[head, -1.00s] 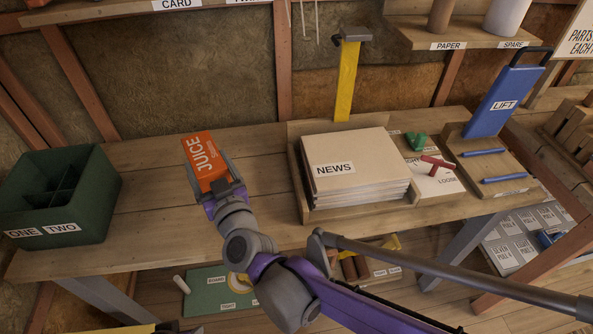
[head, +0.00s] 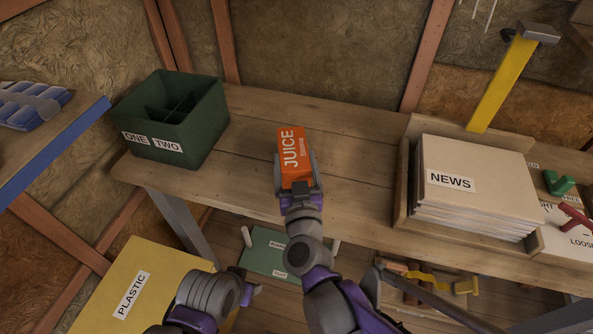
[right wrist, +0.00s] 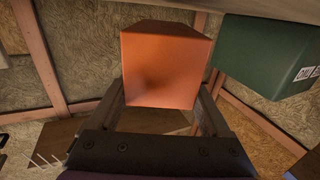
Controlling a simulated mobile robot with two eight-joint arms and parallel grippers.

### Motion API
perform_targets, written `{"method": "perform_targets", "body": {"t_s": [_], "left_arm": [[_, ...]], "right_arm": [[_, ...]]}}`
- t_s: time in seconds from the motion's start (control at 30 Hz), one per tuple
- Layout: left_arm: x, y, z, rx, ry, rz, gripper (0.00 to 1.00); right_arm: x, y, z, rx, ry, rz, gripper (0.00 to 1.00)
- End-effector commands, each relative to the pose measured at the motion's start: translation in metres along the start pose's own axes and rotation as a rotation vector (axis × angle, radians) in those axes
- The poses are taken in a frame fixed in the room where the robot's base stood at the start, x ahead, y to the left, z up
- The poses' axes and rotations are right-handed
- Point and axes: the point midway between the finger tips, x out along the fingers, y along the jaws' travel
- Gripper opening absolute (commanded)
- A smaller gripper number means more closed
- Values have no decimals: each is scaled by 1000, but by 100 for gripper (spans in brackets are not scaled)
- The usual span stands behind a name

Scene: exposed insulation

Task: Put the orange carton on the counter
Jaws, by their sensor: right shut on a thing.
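The orange carton (head: 292,158), labelled JUICE, is between the fingers of my right gripper (head: 298,188), which is shut on it. In the head view it shows over the wooden counter (head: 350,185), between the green bin and the NEWS stack. I cannot tell whether its base touches the counter. In the right wrist view the carton (right wrist: 165,65) fills the middle, with a finger on each side. My left gripper (head: 245,287) is low, below the counter's front edge. Its fingers are too small and partly hidden to read.
A green divided bin (head: 205,130) stands left of the carton. A NEWS stack (head: 470,210) in a wooden tray is to the right, by a yellow upright (head: 503,85). A yellow PLASTIC box (head: 150,285) is below. The counter around the carton is clear.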

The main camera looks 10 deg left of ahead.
Motion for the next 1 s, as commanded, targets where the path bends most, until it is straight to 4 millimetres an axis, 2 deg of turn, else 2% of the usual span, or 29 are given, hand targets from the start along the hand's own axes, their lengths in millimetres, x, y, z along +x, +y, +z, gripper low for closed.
{"method": "perform_targets", "body": {"t_s": [0.03, 0.13, 0.53, 0.57, 0.63, 0.67, 1.0], "left_arm": [[7, 0, 2, 0, -2, 0, 50], [13, 0, 4, 0, -5, 0, 50], [15, 0, 4, 0, -5, 0, 50], [14, 0, 4, 0, -5, 0, 50], [14, 0, 4, 0, -5, 0, 50], [14, 0, 4, 0, -5, 0, 50], [10, 0, 3, 0, -4, 0, 50]], "right_arm": [[1, 0, 11, 0, -1, 0, 29], [1, 0, 25, 0, -1, 0, 29], [0, 0, 29, 1, 0, 0, 29], [0, 0, 29, 1, 0, 0, 85], [0, 0, 28, 1, 0, 0, 98], [0, 0, 28, 1, 0, 0, 100], [-4, 0, 24, 0, 0, 0, 100]]}}
